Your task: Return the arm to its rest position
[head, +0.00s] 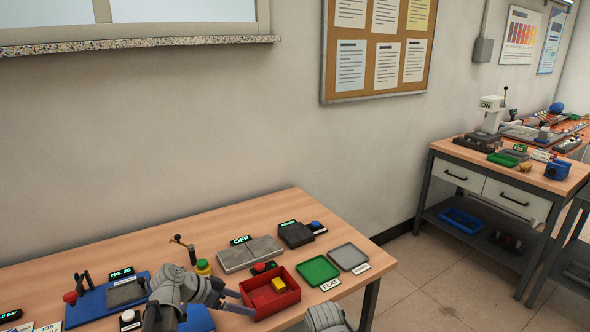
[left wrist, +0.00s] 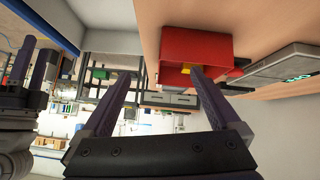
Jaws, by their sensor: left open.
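My left gripper (head: 246,303) is low over the table, beside the left side of a red bin (head: 275,305). In the left wrist view its two fingers (left wrist: 160,74) stand apart with nothing held between them. One finger overlaps the red bin (left wrist: 190,42) in that view; I cannot tell whether they touch. A yellow block (head: 279,284) lies in the bin. Part of my right arm (head: 326,318) shows at the bottom edge of the head view. Dark fingers of my right gripper (left wrist: 39,72) show at the left of the wrist view; their opening is unclear.
Behind the bin are a grey heater plate (head: 248,254) with an OFF display and a dark device (head: 296,234). A green tray (head: 318,270) and a grey tray (head: 348,257) lie to the right. A blue fixture (head: 105,300) stands at the left.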

